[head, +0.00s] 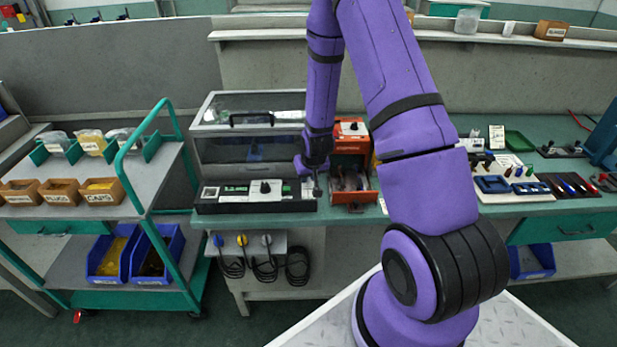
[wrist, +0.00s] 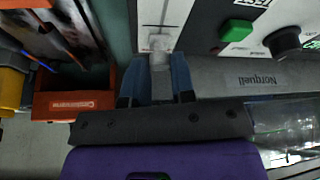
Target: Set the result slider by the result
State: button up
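The test rig's panel (head: 255,196) stands on the bench at centre left, below a clear-covered housing. In the wrist view a pale slider knob (wrist: 160,43) sits at the near end of a white slider track (wrist: 165,12) on the panel's edge. My gripper (head: 317,188) is at the right end of the panel. In the wrist view its two blue fingers (wrist: 159,72) stand either side of the knob's stem with little or no gap, so it looks shut on it. The slider's scale marks are too small to read.
A green button (wrist: 236,31) and a black dial (wrist: 284,42) are on the panel beside the slider. An orange bin unit (head: 352,160) stands close to the right of the rig. A green-framed cart (head: 168,140) is at left. Trays of tools (head: 575,184) are at right.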

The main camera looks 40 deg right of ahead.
jog(key=o, duration=0.3)
jog(key=shift+w+d, duration=0.1)
jog(key=v, duration=1)
jog(key=shift+r, duration=0.35)
jog(key=shift+r, duration=0.1)
jog(key=s+a+r, duration=0.2)
jog(key=a+r, duration=0.1)
jog(key=r, duration=0.3)
jog(key=s+a+r+n, duration=0.1)
jog(key=s+a+r, duration=0.1)
jog(key=r, duration=0.5)
jog(key=s+a+r, duration=0.3)
jog(key=r, duration=0.3)
jog(key=s+a+r, duration=0.2)
jog(key=s+r, duration=0.2)
jog(key=s, duration=0.2)
jog(key=s+a+r+n, duration=0.1)
jog(key=s+r, duration=0.3)
jog(key=s, duration=0.2)
jog(key=s+a+r+n+y, duration=0.1)
jog(key=s+a+r, duration=0.1)
jog(key=s+r, duration=0.2)
jog(key=shift+s+a+r+t, duration=0.15)
jog(key=shift+s+t, duration=0.05)
jog(key=shift+s, duration=0.25)
jog(key=shift+s+a+r+t, duration=0.15)
jog(key=shift+s+r+t, duration=0.05)
jog(key=shift+s, duration=0.3)
